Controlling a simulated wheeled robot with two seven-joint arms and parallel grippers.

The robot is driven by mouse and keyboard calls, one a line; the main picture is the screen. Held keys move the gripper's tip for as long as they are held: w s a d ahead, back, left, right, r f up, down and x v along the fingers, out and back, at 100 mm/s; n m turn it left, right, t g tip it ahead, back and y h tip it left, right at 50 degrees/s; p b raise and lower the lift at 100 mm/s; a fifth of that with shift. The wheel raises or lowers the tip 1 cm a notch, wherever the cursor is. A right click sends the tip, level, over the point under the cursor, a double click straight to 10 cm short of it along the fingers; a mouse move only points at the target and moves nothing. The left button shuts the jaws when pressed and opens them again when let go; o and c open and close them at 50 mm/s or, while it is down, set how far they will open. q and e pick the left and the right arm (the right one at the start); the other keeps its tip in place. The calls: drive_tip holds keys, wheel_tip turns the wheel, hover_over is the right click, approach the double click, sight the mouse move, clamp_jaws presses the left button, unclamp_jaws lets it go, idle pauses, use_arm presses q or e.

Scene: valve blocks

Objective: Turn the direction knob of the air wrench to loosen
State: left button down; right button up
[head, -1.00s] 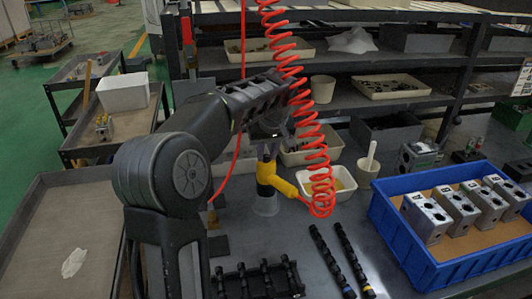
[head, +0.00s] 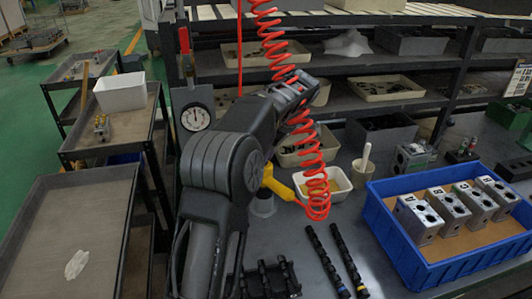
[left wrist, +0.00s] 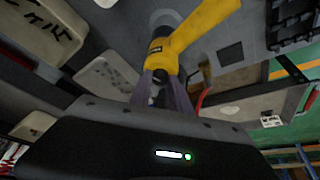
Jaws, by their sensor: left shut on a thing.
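The yellow air wrench (head: 279,186) stands head-down in a round grey holder (head: 263,207) on the table, its handle pointing right toward the red coiled hose (head: 314,170). My left arm covers part of its head in the head view. In the left wrist view the wrench (left wrist: 162,57) shows large, with its handle running to the upper right. My left gripper (left wrist: 163,92) is shut on the rear end of the wrench head, where the direction knob is; the knob itself is mostly hidden between the fingers. My right gripper is not in view.
A blue crate (head: 424,271) with several metal valve blocks stands at the right. Black rods (head: 327,262) and a black rack (head: 268,280) lie in front. A white tray (head: 338,186) sits just right of the wrench. Shelves rise behind.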

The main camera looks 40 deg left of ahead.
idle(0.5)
use_arm(q)
drive_tip(key=c, duration=1.2)
unclamp_jaws()
drive_tip(key=shift+r, duration=0.15)
drive_tip(key=p+v, duration=0.5)
drive_tip(key=v, duration=0.2)
drive_tip(key=shift+r, duration=0.3)
drive_tip(key=shift+d+f, duration=0.1)
drive_tip(key=shift+d, duration=0.1)
